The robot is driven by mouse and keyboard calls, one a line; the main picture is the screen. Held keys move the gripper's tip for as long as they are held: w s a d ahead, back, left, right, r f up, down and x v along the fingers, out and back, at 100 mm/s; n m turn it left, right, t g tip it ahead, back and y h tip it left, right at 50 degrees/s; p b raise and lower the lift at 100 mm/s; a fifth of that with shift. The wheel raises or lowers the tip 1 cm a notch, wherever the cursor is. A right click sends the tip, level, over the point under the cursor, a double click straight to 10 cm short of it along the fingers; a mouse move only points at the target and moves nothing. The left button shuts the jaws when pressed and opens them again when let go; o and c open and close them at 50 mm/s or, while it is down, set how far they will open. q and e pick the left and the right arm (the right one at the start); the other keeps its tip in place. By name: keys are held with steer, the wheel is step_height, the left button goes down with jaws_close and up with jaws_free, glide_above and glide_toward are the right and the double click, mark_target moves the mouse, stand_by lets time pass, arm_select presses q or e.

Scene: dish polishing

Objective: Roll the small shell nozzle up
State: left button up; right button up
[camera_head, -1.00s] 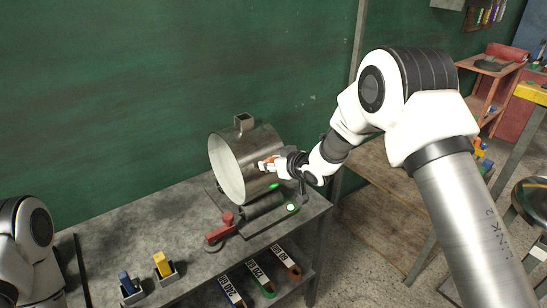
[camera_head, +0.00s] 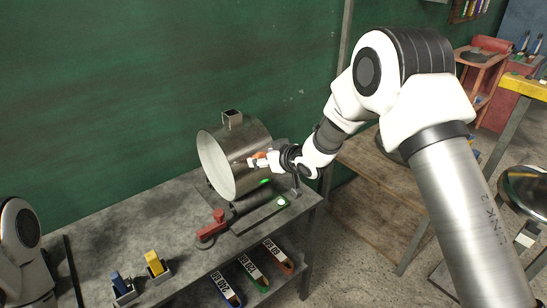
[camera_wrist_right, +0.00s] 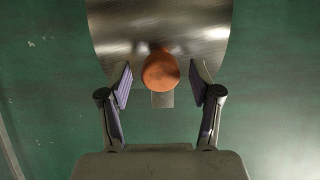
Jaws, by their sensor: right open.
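A grey metal shell (camera_head: 240,152), a short wide drum with a pale open end facing left, lies on a roller stand on the bench. A square box-like nozzle (camera_head: 232,118) points up from its top. A small round orange piece (camera_wrist_right: 161,70) is on or just in front of the shell's side, with a small grey square part just below it in the wrist view. My right gripper (camera_wrist_right: 160,86) is open, its fingers on either side of the orange piece, with visible gaps. In the head view the right gripper (camera_head: 256,162) is at the shell's right side. My left gripper is out of view.
A red handle (camera_head: 213,228) stands on the bench before the stand. Blue (camera_head: 119,284) and yellow (camera_head: 154,263) blocks sit in small holders near the front left. Labelled bins hang below the bench's front edge. The green wall (camera_head: 120,90) is close behind the shell.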

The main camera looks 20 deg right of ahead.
steer(key=v, duration=1)
steer(key=shift+s, duration=0.15)
